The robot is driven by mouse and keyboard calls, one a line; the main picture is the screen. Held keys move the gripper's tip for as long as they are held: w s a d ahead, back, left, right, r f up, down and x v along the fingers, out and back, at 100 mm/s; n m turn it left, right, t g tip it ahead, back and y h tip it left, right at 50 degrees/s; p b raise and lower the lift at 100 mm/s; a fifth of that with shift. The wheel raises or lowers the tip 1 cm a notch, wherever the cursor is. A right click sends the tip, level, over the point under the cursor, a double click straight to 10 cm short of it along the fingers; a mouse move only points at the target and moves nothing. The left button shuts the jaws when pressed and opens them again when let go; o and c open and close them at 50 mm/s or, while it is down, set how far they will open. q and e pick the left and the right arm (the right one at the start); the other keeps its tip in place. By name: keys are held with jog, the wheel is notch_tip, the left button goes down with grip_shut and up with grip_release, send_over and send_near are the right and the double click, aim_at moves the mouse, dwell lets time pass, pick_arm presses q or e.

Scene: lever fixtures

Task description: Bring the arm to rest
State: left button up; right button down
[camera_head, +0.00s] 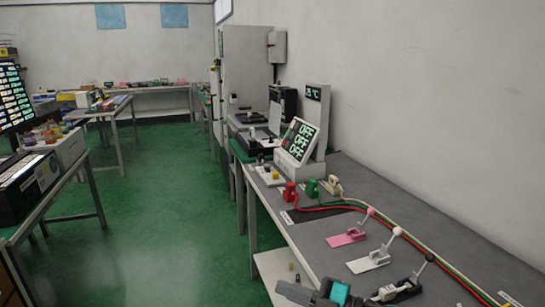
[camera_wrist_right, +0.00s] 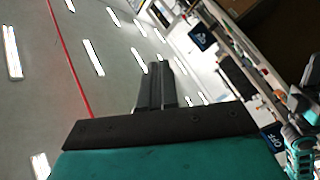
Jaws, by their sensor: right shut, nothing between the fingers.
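My right gripper (camera_head: 290,291) shows at the bottom edge of the head view, dark grey with a teal part beside it. It is in front of the grey table's near edge, left of the black lever. In the right wrist view its two dark fingers (camera_wrist_right: 160,75) are together with nothing between them, against a background of ceiling lights. My left gripper is not in view. Three lever fixtures stand in a row on the table: a pink lever (camera_head: 349,237), a white lever (camera_head: 369,262) and a black lever (camera_head: 401,289). The gripper appears apart from all of them.
The grey table (camera_head: 455,240) runs along the right wall. Red and green connectors (camera_head: 290,192) with cables lie beyond the levers. A panel reading OFF (camera_head: 300,139) stands behind them. The green floor (camera_head: 180,215) left of the table is open. Another table with a black box (camera_head: 27,186) stands left.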

jog(key=s+d+f+m+t+h, duration=0.1)
jog(key=s+d+f+m+h, duration=0.6)
jog(key=s+f+m, duration=0.2)
jog(key=s+d+f+m+t+h, duration=0.1)
jog(key=s+d+f+m+h, duration=0.6)
jog(key=s+f+m, duration=0.2)
jog(key=s+m, duration=0.2)
jog(key=shift+f+m+t+h, duration=0.3)
jog(key=shift+f+h, duration=0.05)
jog(key=shift+h, duration=0.05)
